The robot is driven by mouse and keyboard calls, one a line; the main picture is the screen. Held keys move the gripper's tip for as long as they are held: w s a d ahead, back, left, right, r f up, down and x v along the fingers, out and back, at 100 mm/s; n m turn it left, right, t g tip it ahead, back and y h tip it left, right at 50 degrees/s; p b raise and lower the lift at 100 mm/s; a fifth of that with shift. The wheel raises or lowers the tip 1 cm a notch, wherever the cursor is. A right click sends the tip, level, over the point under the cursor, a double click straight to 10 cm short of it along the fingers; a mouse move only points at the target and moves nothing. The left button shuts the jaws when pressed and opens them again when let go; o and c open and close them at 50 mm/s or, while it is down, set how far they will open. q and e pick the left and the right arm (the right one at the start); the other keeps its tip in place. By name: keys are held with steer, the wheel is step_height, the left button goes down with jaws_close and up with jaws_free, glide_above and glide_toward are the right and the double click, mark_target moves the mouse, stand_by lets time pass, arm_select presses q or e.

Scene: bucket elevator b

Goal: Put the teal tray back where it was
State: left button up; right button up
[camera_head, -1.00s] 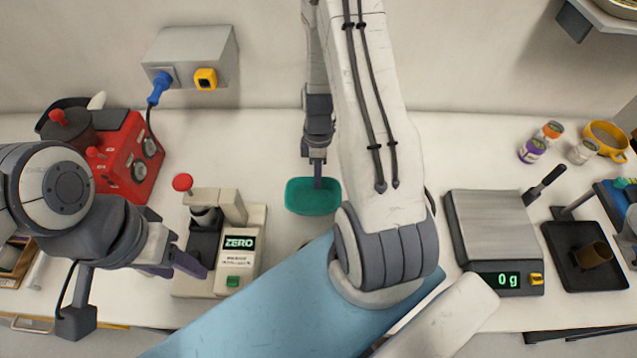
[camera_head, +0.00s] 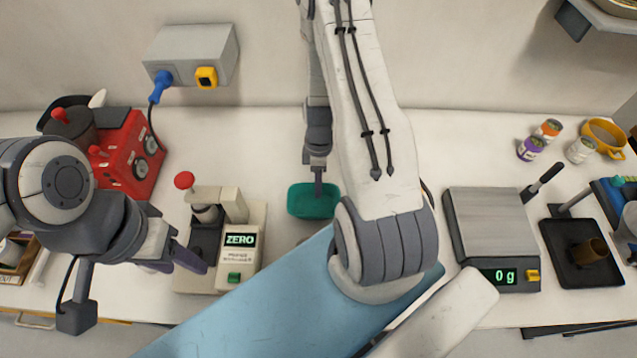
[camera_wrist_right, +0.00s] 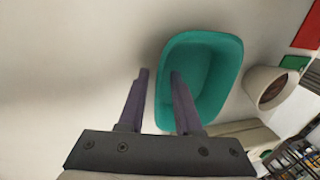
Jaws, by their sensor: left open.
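The teal tray (camera_head: 313,203) is in the middle of the head view, over the back half of the white counter. It also shows in the right wrist view (camera_wrist_right: 218,75). My right gripper (camera_head: 318,183) reaches down to its far edge. In the right wrist view, the fingers (camera_wrist_right: 160,78) straddle the tray's wall, one inside and one outside, and hold it. I cannot tell whether the tray's bottom touches the counter. My left gripper (camera_head: 185,262) is open and empty beside the beige ZERO machine (camera_head: 241,262).
The red machine (camera_head: 130,155) stands at the left, under a grey wall box (camera_head: 192,50). A scale (camera_head: 490,225) reading 0 g is right of my right arm. Small jars (camera_head: 530,149) and a dark tray (camera_head: 583,262) are at the far right. Counter around the teal tray looks clear.

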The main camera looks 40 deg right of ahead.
steer(key=shift+r, duration=0.15)
steer(key=shift+w+r, duration=0.1)
steer(key=shift+r, duration=0.1)
steer(key=b+v, duration=0.2)
steer(key=v, duration=0.9)
steer(key=a+r, duration=0.4)
steer(key=a, duration=0.2)
steer(key=s+a+r+m+t+h, duration=0.1)
steer(key=s+a+r, duration=0.1)
steer(key=a+r, duration=0.5)
steer(key=s+a+r+m+t, duration=0.1)
steer(key=s+a+r, duration=0.3)
steer(key=s+a, duration=0.8)
steer(key=shift+s+a+m, duration=0.2)
steer(key=shift+s+m, duration=0.5)
steer(key=shift+s, duration=0.15)
